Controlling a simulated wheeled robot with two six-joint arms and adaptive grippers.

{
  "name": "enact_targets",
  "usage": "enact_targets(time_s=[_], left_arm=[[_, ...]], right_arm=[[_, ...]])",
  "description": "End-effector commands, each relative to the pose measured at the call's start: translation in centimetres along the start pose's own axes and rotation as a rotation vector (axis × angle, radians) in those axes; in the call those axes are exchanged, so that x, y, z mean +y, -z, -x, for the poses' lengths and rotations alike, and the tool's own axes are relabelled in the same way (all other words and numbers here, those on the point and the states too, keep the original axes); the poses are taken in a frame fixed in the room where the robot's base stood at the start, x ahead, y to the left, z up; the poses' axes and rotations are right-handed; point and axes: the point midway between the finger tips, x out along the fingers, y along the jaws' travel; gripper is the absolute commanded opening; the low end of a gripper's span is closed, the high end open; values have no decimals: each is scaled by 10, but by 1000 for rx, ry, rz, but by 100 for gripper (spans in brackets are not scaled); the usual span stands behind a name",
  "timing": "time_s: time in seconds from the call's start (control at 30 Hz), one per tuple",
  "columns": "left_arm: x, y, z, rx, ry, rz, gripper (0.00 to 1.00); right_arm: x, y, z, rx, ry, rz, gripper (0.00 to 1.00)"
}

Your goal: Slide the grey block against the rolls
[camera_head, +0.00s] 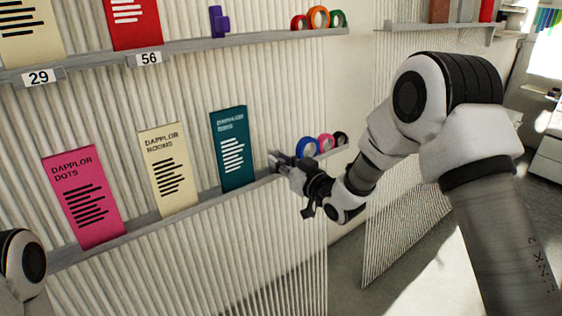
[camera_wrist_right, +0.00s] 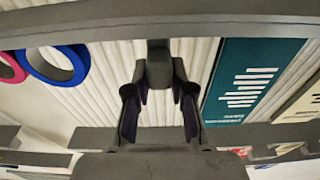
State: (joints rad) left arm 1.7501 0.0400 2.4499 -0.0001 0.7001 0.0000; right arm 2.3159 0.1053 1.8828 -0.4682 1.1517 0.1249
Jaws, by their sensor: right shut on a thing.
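My right gripper (camera_head: 277,164) reaches in from the right to the lower shelf. It is shut on the grey block (camera_wrist_right: 159,66), which sits between its fingers in the right wrist view. In the head view the gripper mostly hides the block. The rolls stand at the right end of the same shelf: a blue roll (camera_head: 299,147), a pink roll (camera_head: 325,141) and a black roll (camera_head: 341,138). In the wrist view the blue roll (camera_wrist_right: 80,64) is left of the block, with a clear gap between them. My left gripper is out of view.
A teal booklet (camera_head: 231,150) stands just left of the gripper on the lower shelf (camera_head: 148,222). A cream booklet (camera_head: 168,170) and a pink booklet (camera_head: 83,195) stand further left. The upper shelf (camera_head: 185,49) holds a purple thing (camera_head: 218,22) and other rolls.

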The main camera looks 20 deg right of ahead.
Motion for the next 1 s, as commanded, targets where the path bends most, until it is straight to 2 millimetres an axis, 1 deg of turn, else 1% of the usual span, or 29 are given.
enact_targets(time_s=[0.17, 0.23, 0.4, 0.47, 0.7, 0.73, 0.77, 0.8, 1.0], left_arm=[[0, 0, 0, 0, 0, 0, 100], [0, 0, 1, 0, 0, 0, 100], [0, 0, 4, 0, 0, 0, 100], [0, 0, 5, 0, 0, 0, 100], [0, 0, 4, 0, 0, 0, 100], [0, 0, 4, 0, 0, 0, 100], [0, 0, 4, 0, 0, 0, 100], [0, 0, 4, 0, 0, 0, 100], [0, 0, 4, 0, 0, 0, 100]], right_arm=[[0, 0, 0, 1, 0, 0, 0], [4, 1, 0, 1, -1, -1, 0], [27, 2, 0, 2, -3, -2, 0], [33, 2, 0, 3, -3, -1, 0], [33, 1, 0, 2, 0, 1, 0], [33, 1, 0, 2, 0, 1, 29], [32, 1, 0, 2, 0, 1, 40], [32, 1, 0, 2, 0, 1, 48], [32, 0, 0, 1, 0, 1, 48]])
